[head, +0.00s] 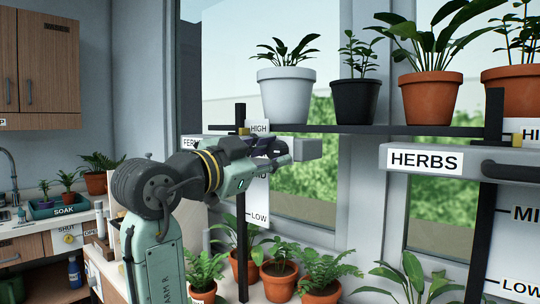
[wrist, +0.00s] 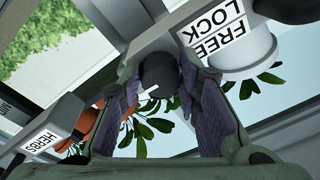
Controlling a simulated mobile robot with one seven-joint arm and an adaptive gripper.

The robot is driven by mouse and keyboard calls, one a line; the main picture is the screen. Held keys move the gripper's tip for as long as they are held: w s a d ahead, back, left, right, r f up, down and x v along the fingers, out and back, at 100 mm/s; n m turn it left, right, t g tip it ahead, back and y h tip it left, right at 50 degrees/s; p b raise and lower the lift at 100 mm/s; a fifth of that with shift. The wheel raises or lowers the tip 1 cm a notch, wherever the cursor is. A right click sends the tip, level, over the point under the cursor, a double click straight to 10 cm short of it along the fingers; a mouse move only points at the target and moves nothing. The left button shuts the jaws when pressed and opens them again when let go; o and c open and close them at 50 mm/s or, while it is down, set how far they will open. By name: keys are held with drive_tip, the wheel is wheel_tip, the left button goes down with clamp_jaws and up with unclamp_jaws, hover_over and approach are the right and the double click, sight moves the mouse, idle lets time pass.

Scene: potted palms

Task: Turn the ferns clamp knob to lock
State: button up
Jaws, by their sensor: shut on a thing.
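The ferns clamp knob (wrist: 158,72) is a dark round knob with a small white mark. It shows in the wrist view between the purple pads of my gripper (wrist: 160,90), which is shut on it. A FREE / LOCK label (wrist: 215,38) sits to its right, upside down; I cannot tell which word the mark lines up with. In the head view my gripper (head: 277,155) is at the ferns shelf bar, whose FERNS label (head: 191,142) is partly hidden by my arm. The knob is hidden there. A black post (head: 241,215) carries HIGH, MID and LOW signs.
The herbs bar (head: 440,162) stands to the right. Potted plants sit on the upper shelf (head: 350,130), including a white pot (head: 286,95). Several potted ferns (head: 280,265) stand below. A sink counter with a SOAK tray (head: 62,210) is at the left.

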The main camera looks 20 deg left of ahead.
drive_tip(key=o, duration=1.1)
drive_tip(key=shift+o, duration=0.2)
drive_tip(key=v, duration=1.2)
